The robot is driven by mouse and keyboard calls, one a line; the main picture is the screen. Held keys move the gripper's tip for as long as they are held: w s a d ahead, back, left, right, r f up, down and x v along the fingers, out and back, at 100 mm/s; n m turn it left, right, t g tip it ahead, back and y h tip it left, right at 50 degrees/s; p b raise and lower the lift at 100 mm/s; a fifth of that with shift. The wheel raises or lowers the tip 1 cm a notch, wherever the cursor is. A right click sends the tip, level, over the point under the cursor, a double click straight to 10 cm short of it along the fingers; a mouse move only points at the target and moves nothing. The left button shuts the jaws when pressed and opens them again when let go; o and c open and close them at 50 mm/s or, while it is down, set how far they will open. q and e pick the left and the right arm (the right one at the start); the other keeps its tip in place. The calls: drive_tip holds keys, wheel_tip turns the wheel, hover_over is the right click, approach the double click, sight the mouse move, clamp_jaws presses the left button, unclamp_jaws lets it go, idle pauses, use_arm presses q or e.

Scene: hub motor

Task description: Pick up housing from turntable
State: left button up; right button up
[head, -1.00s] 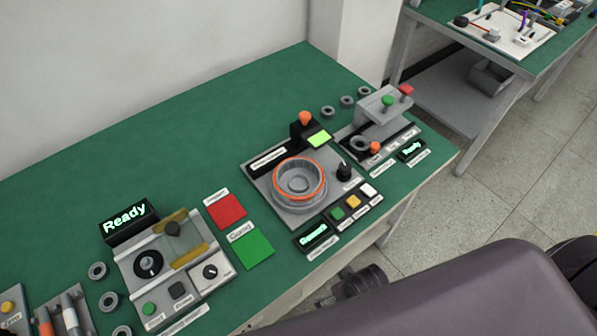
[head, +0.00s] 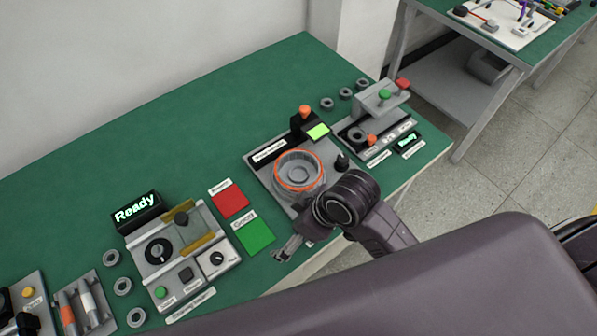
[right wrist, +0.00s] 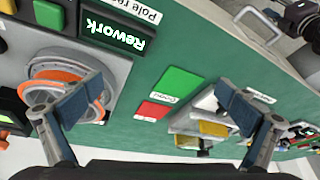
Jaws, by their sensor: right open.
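The housing (head: 298,172), a round grey ring with an orange band, sits on the turntable station (head: 262,180) in the head view. It also shows in the right wrist view (right wrist: 52,72), partly covered by the left-hand finger. My right gripper (head: 290,249) is in front of the station, near the green pad and apart from the housing. In the right wrist view its two blue-padded fingers (right wrist: 155,105) are wide apart with nothing between them. A dark gripper part, probably my left one (right wrist: 280,25), shows at the upper right of that view; its jaw state is unclear.
A green pad (head: 255,236) and a red pad (head: 231,205) lie left of the turntable station. A station with a "Ready" display (head: 136,208) stands farther left. A press-like fixture (head: 380,98) with knobs stands right of the turntable. The green table is bare behind the stations.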

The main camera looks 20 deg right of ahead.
sight(297, 173)
drive_tip(key=w+a+n, duration=0.1)
drive_tip(key=w+a+n+g, duration=0.1)
drive_tip(key=w+n, duration=0.1)
drive_tip(key=w+a+r+n, duration=0.1)
drive_tip(key=a+n, duration=0.1)
drive_tip(key=shift+w, duration=0.3)
drive_tip(key=w+n, duration=0.2)
drive_tip(key=w+d+n+g, duration=0.1)
drive_tip(key=shift+r, duration=0.25)
drive_tip(key=w+d+r+n, duration=0.1)
drive_tip(key=w+d, duration=0.1)
drive_tip(key=d, duration=0.1)
drive_tip(key=w+d+r+n+g+h, duration=0.1)
drive_tip(key=w+d+r, duration=0.1)
drive_tip(key=w+d, duration=0.1)
drive_tip(key=w+d+r+n+h, duration=0.1)
drive_tip(key=w+d+r, duration=0.1)
drive_tip(key=w+d, duration=0.1)
drive_tip(key=shift+w+d+r+g, duration=0.1)
drive_tip(key=shift+w+d+g, duration=0.05)
drive_tip(key=shift+d+g, duration=0.15)
drive_tip(key=f+p, duration=0.1)
drive_tip(key=f, duration=0.3)
drive_tip(key=f+p, duration=0.1)
drive_tip(key=f, duration=0.1)
drive_tip(key=shift+s+f+p, duration=0.3)
drive_tip(key=shift+f+p, duration=0.05)
drive_tip(key=shift+f, duration=0.05)
drive_tip(key=shift+a+f, duration=0.1)
drive_tip(key=shift+f, duration=0.25)
